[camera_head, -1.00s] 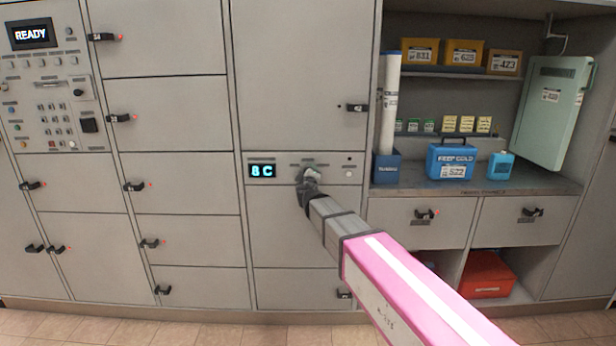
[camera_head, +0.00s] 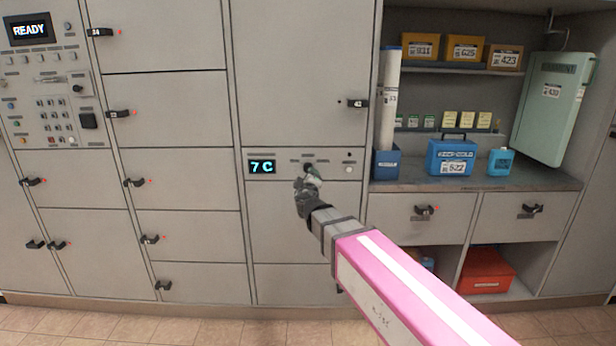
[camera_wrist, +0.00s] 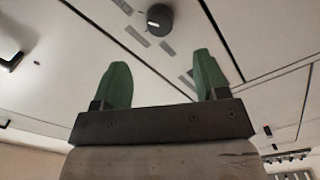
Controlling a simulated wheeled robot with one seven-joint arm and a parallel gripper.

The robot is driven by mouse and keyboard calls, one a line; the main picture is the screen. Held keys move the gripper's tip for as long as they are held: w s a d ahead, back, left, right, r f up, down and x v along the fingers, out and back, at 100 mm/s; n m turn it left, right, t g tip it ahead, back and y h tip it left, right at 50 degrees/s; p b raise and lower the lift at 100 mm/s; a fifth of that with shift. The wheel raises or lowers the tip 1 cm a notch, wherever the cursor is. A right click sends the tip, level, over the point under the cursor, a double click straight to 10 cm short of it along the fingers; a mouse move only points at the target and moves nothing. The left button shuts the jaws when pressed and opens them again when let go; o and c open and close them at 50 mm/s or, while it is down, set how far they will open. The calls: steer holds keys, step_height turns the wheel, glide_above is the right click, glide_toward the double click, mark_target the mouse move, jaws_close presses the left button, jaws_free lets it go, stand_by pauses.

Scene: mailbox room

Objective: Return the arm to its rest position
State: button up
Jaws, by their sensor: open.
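My pink and grey arm (camera_head: 400,280) reaches from the lower right toward the locker wall. My gripper (camera_head: 314,172) is in front of the panel with the lit display (camera_head: 262,167), which reads 7 C. In the wrist view my gripper (camera_wrist: 162,85) has two green fingers spread apart with nothing between them. A dark round knob (camera_wrist: 159,19) on the panel lies beyond the fingertips, apart from them in the wrist picture. In the head view a dark knob (camera_head: 308,168) shows right by the fingertips; contact cannot be told there.
Locker doors with dark handles (camera_head: 134,182) fill the left and middle. A READY keypad panel (camera_head: 45,75) is at the far left. At the right, a shelf nook holds a blue cooler box (camera_head: 451,158), yellow bins (camera_head: 420,46) and a green case (camera_head: 553,100). Floor (camera_head: 170,322) shows below.

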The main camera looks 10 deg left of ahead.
steer(key=shift+v, duration=0.85)
steer(key=w+d+f+m+g+h, duration=0.1)
steer(key=d+f+m+g+h, duration=0.15)
steer(key=d+f, duration=0.45)
steer(key=d+f+m+g+h, duration=0.2)
steer(key=d+f+m+h, duration=0.15)
steer(key=d, duration=0.75)
steer(key=w+d+f+m+g+h, duration=0.1)
steer(key=d+f+m+g+h, duration=0.2)
steer(key=d, duration=0.6)
steer(key=s+d+f+m+g+y, duration=0.5)
steer(key=s+d+f+g, duration=0.5)
steer(key=s+d+f, duration=0.5)
steer(key=shift+s+f+m, duration=0.3)
steer(key=shift+s+f, duration=0.3)
steer(key=shift+f, duration=0.3)
